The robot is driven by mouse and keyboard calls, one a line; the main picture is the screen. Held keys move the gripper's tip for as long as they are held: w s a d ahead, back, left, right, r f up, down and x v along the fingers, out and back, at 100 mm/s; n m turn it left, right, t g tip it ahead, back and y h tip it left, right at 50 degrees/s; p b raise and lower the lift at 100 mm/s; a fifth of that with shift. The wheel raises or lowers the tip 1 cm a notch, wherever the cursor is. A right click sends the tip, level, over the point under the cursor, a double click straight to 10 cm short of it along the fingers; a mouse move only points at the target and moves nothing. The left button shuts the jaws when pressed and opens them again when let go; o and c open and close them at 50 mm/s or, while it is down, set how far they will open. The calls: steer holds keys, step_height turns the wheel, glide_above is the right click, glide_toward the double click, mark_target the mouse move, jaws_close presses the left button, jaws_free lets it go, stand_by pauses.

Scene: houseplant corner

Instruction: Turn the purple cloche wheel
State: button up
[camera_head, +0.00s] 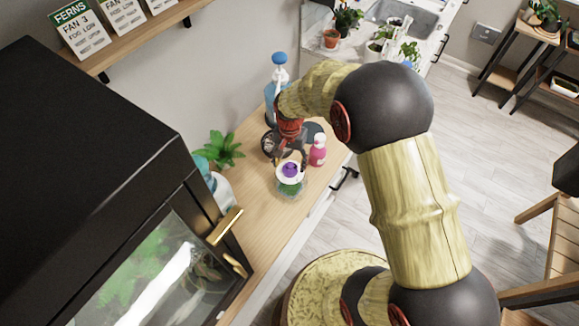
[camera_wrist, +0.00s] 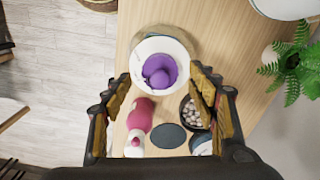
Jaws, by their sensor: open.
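The purple cloche wheel (camera_head: 290,169) sits on top of a small cloche (camera_head: 289,187) with a white upper rim and a green lower part, on the wooden counter. In the wrist view the purple wheel (camera_wrist: 158,72) shows from above, inside the white ring (camera_wrist: 150,47). My gripper (camera_head: 291,160) is just above and behind the wheel in the head view. In the wrist view my gripper (camera_wrist: 160,85) has its two fingers spread wide, one on each side of the wheel's near side. Nothing is held between them. Whether a finger touches the cloche cannot be told.
A pink bottle (camera_head: 318,150) stands close to the right of the cloche. A blue spray bottle (camera_head: 277,88) stands behind, and a bowl of pebbles (camera_wrist: 190,113) is near the right finger. A leafy plant (camera_head: 219,150) and a black glass-fronted cabinet (camera_head: 90,160) are to the left.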

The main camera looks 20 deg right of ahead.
mark_target(290, 170)
steer(key=shift+f, duration=1.4)
steer(key=shift+c, duration=0.8)
steer(key=c, duration=1)
